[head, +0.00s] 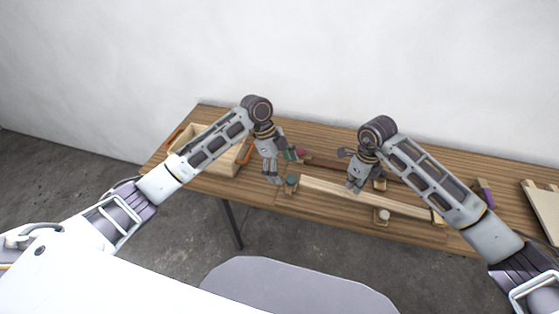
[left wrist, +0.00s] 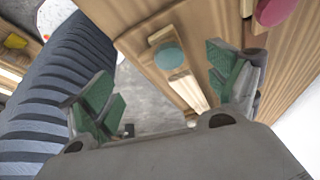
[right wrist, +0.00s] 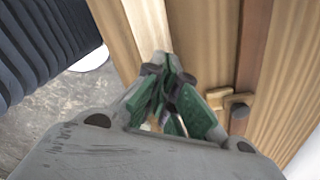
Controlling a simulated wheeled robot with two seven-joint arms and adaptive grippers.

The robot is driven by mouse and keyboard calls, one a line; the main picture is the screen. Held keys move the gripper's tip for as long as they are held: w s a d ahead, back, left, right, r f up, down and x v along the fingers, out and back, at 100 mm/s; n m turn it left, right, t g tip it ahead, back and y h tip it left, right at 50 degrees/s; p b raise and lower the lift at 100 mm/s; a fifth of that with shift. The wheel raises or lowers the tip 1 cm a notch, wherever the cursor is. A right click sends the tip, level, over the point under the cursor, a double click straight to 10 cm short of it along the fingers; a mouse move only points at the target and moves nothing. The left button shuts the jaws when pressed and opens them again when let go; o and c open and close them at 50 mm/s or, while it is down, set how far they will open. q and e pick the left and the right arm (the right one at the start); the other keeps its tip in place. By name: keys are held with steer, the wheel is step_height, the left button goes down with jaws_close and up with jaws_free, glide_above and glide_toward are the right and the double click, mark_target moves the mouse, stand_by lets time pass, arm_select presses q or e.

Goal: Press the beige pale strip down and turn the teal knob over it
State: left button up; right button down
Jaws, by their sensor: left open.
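The beige pale strip (head: 330,190) lies along the front of the table. The teal knob (head: 291,180) is at its left end; in the left wrist view the knob (left wrist: 169,57) sits on a small wooden piece close to the end of the strip (left wrist: 188,92). I cannot tell whether that piece overlaps the strip. My left gripper (head: 272,181) is open and empty, just left of the teal knob and above the table's front edge. My right gripper (head: 353,190) is shut, fingertips at the strip's middle; I cannot tell if they touch it.
A dark strip (head: 325,164) lies behind, with a red knob (head: 300,153) at its left end. A beige knob (head: 383,216) is at the front edge. A wooden tray (head: 229,166) stands left, a pale board (head: 545,207) right. A purple object (head: 485,190) lies right.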

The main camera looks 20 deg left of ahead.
mark_target(288, 181)
arm_select(q)
steer(key=shift+x, duration=3.25)
